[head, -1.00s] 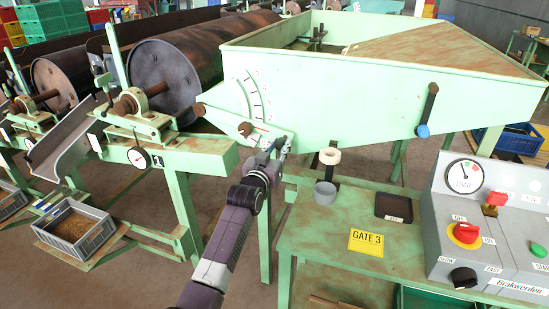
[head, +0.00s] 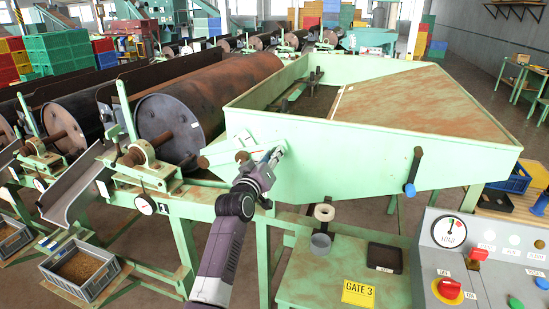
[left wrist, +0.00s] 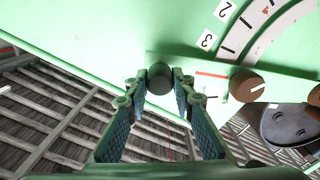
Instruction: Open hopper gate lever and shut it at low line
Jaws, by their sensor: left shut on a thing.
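The pale green hopper (head: 330,160) stands ahead, with dark material (head: 318,98) low inside it. A pale green lever bar (head: 220,153) is on its near left side; it slants slightly upward to the right. In the left wrist view the lever (left wrist: 188,66) bears a red line and a brown round boss (left wrist: 246,85), beside a scale (left wrist: 243,32) numbered 2 and 3. My left gripper (head: 276,154) is at the lever's right end. In the wrist view its fingers (left wrist: 158,82) are shut on a dark round knob (left wrist: 159,76). My gripper and arm hide most of the scale in the head view.
A blue-handled lever (head: 413,172) hangs on the hopper's right side. Below is a green table (head: 325,285) with a grey cup, dark tray (head: 385,257) and GATE 3 sign. The control panel (head: 425,265) is at lower right. Rusty drums (head: 235,98) stand left.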

